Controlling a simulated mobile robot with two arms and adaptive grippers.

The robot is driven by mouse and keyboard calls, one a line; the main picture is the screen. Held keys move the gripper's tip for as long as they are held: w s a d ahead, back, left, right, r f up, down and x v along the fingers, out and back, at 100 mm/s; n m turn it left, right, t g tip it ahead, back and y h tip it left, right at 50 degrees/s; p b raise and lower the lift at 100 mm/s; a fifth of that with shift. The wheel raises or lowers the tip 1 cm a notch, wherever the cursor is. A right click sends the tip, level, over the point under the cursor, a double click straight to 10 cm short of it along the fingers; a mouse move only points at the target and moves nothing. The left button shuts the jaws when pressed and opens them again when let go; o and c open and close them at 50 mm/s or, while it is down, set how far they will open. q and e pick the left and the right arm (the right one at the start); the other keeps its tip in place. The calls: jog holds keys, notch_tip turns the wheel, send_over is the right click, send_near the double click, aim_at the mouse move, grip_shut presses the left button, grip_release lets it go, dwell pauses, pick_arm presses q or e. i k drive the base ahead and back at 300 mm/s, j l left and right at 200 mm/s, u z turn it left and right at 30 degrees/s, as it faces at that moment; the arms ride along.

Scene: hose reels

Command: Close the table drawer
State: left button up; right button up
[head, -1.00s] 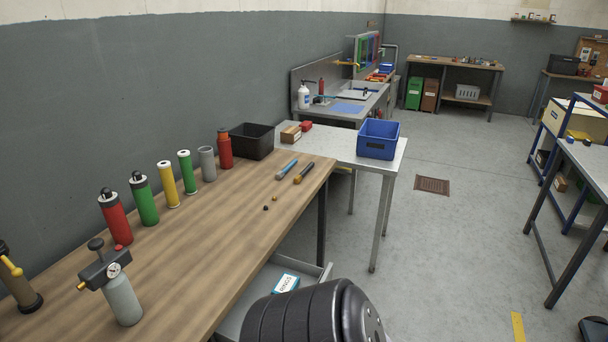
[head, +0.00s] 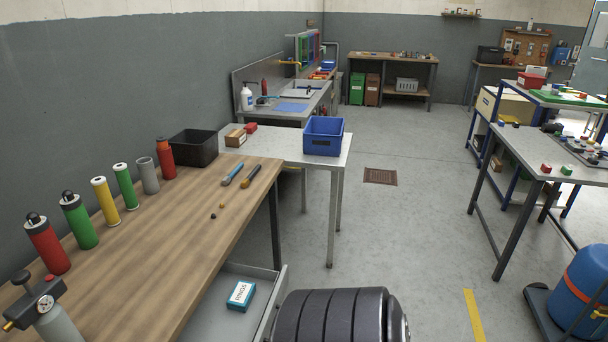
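The table drawer (head: 272,308) is a grey metal tray that stands pulled out from under the wooden-topped table (head: 180,240), on its right side near the bottom of the head view. A blue and white box (head: 240,295) with lettering lies inside it. The drawer's near end is cut off by the bottom edge of the picture. A dark ribbed part of my own body stands just to the right of the drawer; I cannot tell whether it touches it. Neither of my grippers is in view.
Coloured cylinders (head: 104,201) line the tabletop's wall side; two pen-like tools (head: 251,176) lie near its far end. A grey table (head: 336,163) with a blue bin (head: 323,138) stands beyond. A blue drum (head: 583,290) stands at right.

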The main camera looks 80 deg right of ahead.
aim_at(212, 320)
jog(key=l+z, duration=0.1)
jog(key=z, duration=1.85)
